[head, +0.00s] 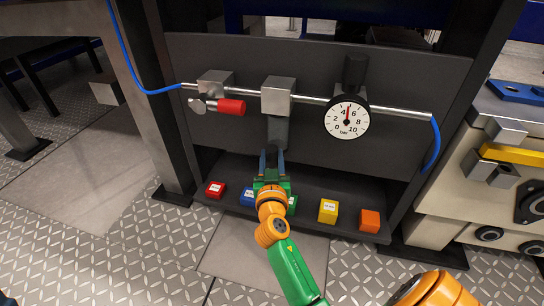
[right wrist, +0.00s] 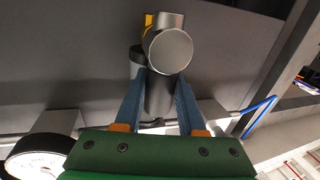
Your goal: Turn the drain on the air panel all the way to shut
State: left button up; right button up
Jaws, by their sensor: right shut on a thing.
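The air panel (head: 230,140) is a dark upright board with a silver pipe across it. A silver block (head: 278,88) on the pipe has a dark grey bowl (head: 278,132) hanging under it. My right gripper (head: 272,156) points up at the lower end of this bowl, below the block. In the right wrist view its two blue-grey fingers (right wrist: 160,82) close on the drain, whose round silver end (right wrist: 170,50) shows at the fingertips. A small yellow piece (right wrist: 148,20) shows beside it. The drain is hidden by the fingers in the head view. My left gripper is not in view.
A red-handled valve (head: 231,107) is left of the block and a round gauge (head: 347,118) is right of it. Several coloured cubes, including a yellow one (head: 328,211), stand on the ledge below. Blue hoses leave both pipe ends. A machine (head: 500,180) stands at the right.

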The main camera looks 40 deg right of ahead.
grip_shut()
jog(key=shift+f, duration=0.1)
dwell(1.0)
